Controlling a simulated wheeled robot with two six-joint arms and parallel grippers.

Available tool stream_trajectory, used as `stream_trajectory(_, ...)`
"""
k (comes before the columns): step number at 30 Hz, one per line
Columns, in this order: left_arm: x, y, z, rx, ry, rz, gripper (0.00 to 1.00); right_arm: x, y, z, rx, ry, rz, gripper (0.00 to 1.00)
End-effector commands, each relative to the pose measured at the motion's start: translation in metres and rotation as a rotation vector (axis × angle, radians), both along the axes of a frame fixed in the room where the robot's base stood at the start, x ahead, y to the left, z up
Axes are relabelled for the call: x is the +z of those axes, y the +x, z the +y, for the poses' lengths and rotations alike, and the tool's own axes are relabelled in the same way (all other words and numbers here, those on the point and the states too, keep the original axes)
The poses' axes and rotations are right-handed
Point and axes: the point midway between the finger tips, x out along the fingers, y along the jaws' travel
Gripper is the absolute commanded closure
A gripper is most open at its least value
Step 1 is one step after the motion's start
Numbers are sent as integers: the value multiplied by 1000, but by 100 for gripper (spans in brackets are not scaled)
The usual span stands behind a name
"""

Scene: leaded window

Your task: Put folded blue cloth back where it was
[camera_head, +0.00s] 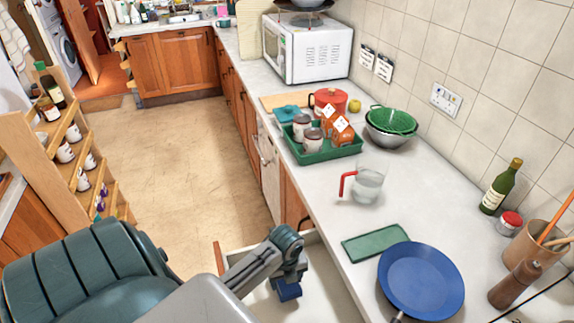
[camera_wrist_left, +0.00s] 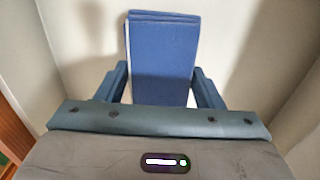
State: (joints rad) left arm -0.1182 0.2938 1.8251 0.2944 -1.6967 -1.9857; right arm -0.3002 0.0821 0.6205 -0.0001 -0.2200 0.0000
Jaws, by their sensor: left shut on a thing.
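The folded blue cloth (camera_head: 288,292) hangs below my left gripper (camera_head: 290,272) in the head view. In the left wrist view the cloth (camera_wrist_left: 163,50) is a flat, layered blue block standing out between the two fingers of the gripper (camera_wrist_left: 161,88), which is shut on it. Gripper and cloth are over or inside an open, pale-lined drawer (camera_head: 322,290) under the counter. The cloth's lower end and any contact with the drawer floor cannot be made out. My right gripper is not in view.
A green tray (camera_head: 325,153) with jars and cartons stands farther back. Pale drawer walls (camera_wrist_left: 270,60) flank the gripper closely.

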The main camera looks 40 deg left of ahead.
Motion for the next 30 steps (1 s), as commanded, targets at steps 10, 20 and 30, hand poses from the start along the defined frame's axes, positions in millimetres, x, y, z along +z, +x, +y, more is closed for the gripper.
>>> stream_trajectory(10, -25, 7, 5, 1, -3, 4, 60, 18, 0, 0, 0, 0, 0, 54)
stream_trajectory(20, -37, 8, 5, -1, 0, -1, 60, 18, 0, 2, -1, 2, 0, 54)
stream_trajectory(30, -38, 8, 5, 0, 0, 0, 17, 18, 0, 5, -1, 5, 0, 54)
